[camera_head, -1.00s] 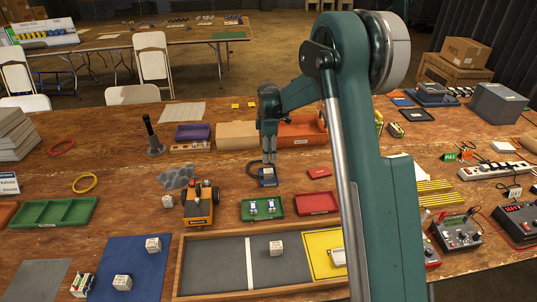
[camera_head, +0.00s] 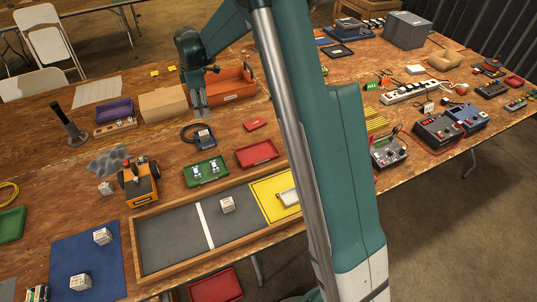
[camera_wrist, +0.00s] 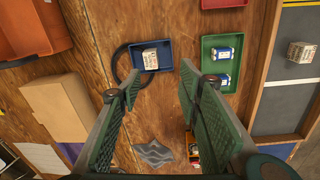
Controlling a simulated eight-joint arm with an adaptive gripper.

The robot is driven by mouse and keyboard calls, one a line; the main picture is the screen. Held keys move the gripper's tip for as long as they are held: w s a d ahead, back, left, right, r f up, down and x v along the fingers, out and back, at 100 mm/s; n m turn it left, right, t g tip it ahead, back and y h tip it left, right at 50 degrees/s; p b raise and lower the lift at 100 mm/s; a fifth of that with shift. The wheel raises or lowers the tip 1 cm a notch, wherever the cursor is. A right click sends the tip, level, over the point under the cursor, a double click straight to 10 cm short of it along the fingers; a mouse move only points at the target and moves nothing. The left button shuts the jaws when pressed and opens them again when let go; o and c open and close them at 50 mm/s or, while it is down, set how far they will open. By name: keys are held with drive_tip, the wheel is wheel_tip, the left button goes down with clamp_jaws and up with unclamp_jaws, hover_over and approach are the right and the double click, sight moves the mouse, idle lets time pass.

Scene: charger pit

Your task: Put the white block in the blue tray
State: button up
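The blue tray (camera_wrist: 165,56) lies on the table ahead of my fingertips in the wrist view. A white block (camera_wrist: 150,59) with dark print sits inside it. In the head view the blue tray (camera_head: 207,145) is small, just below my gripper (camera_head: 201,115) in the picture, and the block in it is hard to make out. In the wrist view my gripper (camera_wrist: 160,88) is open, with its two fingers wide apart and nothing between them. The fingers are apart from the tray and the block.
A green tray (camera_head: 192,183) with small bottles and a red tray (camera_head: 257,163) lie nearby. A cable loops beside the blue tray. Other white blocks stand by an orange toy vehicle (camera_head: 139,187), in the divided wooden frame (camera_head: 160,255) and on a blue mat (camera_head: 62,254).

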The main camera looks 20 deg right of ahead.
drive_tip(key=s+d+r+m+t, duration=0.2)
drive_tip(key=s+d+r+m, duration=0.15)
drive_tip(key=s+r, duration=0.65)
drive_tip(key=s+d+r+m+t, duration=0.15)
drive_tip(key=s+r+m, duration=0.25)
drive_tip(key=s+r, duration=0.55)
drive_tip(key=s+d+f+m+t, duration=0.1)
drive_tip(key=s+m, duration=0.3)
drive_tip(key=s, duration=1)
drive_tip(key=s+d+f+m+t, duration=0.2)
drive_tip(key=s+f+m, duration=0.2)
drive_tip(key=s, duration=1)
drive_tip(key=shift+d+m, duration=0.35)
